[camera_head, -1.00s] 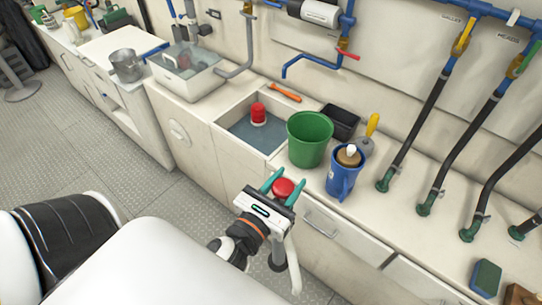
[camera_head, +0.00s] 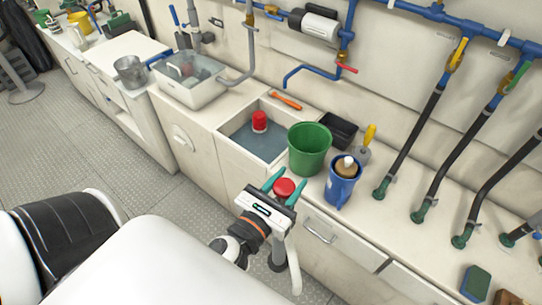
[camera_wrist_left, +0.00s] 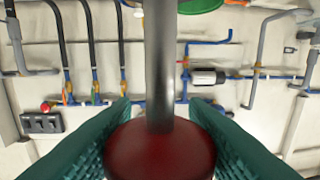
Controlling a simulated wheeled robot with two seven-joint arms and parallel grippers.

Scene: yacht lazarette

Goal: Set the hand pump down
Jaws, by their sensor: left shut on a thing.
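The hand pump has a red round end (camera_head: 285,187) between the teal fingers of my left gripper (camera_head: 277,182), which is shut on it. It hangs in front of the counter edge, below the green bucket; a pale hose or tube drops beneath the gripper. In the left wrist view the pump's dark red part (camera_wrist_left: 160,150) fills the space between the fingers, with a grey shaft rising from it. Its lower end is partly hidden by my gripper. My right gripper is not in view.
A green bucket (camera_head: 309,150) and a blue jug (camera_head: 341,184) stand near the counter's front edge. Left of them is a sink basin with a red object (camera_head: 260,121). Valved hoses rise at right. The countertop right of the jug (camera_head: 400,240) has clear room.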

